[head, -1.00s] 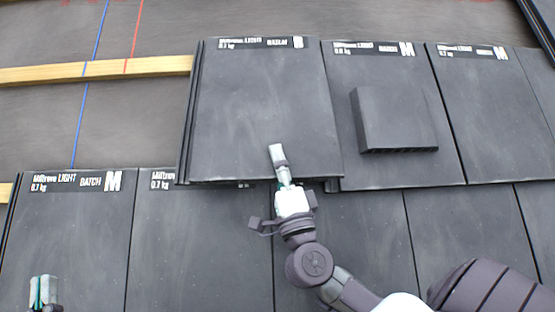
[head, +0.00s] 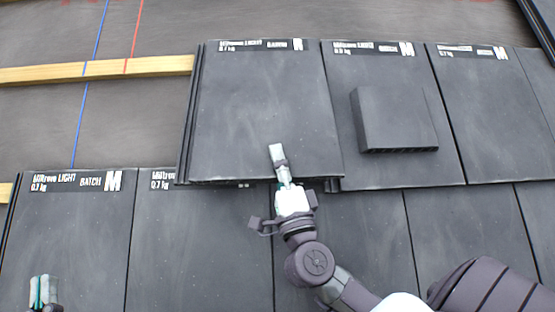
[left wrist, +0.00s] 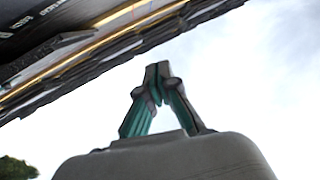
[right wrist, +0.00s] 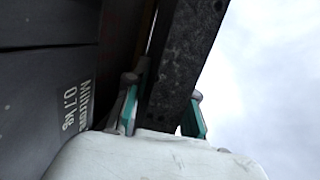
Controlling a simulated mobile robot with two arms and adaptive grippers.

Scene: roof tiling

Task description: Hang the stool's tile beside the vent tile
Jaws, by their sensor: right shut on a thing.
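The held tile (head: 262,110) is a flat dark grey tile with a printed white label along its top edge. It lies in the upper row, directly left of the vent tile (head: 395,165), which has a raised dark block (head: 393,118). My right gripper (head: 281,165) is shut on the tile's lower edge. In the right wrist view the tile's edge (right wrist: 185,65) sits between the two fingers. My left gripper (head: 43,290) is at the lower left over the lower row, empty; in the left wrist view its fingertips (left wrist: 158,75) meet. The stool is not in view.
A wooden batten (head: 100,69) runs left from the held tile over dark underlay with blue and red lines. Lower-row tiles (head: 75,235) lie below. Another plain tile (head: 490,110) lies right of the vent tile. The upper row is bare to the left.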

